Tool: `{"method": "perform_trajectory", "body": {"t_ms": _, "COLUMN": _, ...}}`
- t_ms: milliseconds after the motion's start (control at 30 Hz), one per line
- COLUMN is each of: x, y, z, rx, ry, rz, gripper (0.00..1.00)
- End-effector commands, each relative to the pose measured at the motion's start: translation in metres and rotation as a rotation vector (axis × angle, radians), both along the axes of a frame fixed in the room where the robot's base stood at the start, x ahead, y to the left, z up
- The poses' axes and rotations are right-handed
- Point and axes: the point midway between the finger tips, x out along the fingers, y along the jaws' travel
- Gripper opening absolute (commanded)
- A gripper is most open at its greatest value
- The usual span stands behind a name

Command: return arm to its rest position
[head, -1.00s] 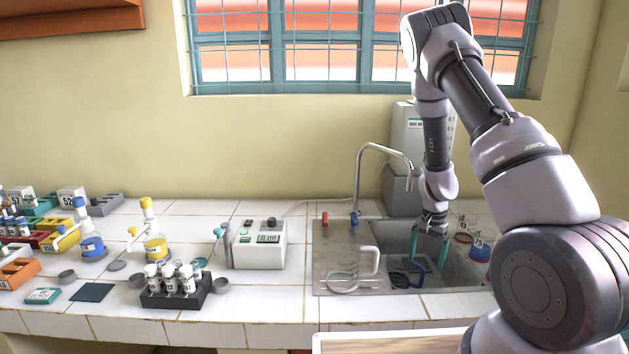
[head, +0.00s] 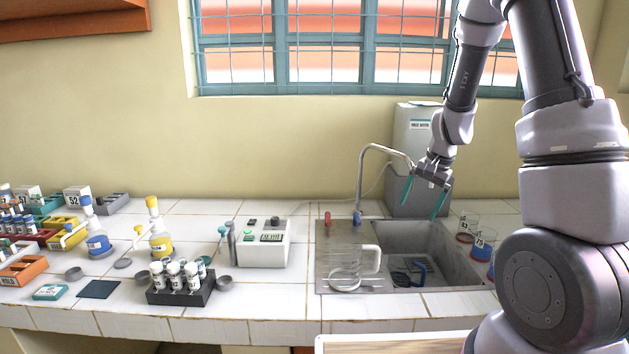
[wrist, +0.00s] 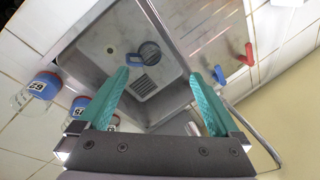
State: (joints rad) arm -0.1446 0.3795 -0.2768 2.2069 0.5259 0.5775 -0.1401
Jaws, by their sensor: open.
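My gripper (head: 424,197) is open and empty, raised above the back of the sink with its teal fingers apart. In the wrist view the gripper (wrist: 160,95) points down over the sink basin (wrist: 120,40), with nothing between the fingers. My arm rises from the right side of the head view and bends down towards the sink.
The sink (head: 450,250) holds a dark and blue item (head: 412,272). A tap (head: 362,180) stands left of my gripper, a grey canister (head: 412,160) behind it. Beakers (head: 482,243) stand right of the sink.

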Motion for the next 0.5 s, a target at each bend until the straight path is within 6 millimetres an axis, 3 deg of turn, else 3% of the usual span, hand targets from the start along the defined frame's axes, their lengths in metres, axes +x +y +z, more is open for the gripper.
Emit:
{"method": "perform_trajectory", "body": {"t_ms": 33, "x": -0.005, "y": 0.006, "z": 0.029, "rx": 0.017, "ry": -0.039, "rz": 0.017, "gripper": 0.99}}
{"method": "perform_trajectory", "body": {"t_ms": 200, "x": -0.034, "y": 0.020, "z": 0.104, "rx": 0.046, "ry": -0.133, "rz": 0.080, "gripper": 0.99}}
{"method": "perform_trajectory", "body": {"t_ms": 500, "x": -0.112, "y": 0.035, "z": 0.206, "rx": 0.023, "ry": -0.299, "rz": 0.187, "gripper": 0.99}}
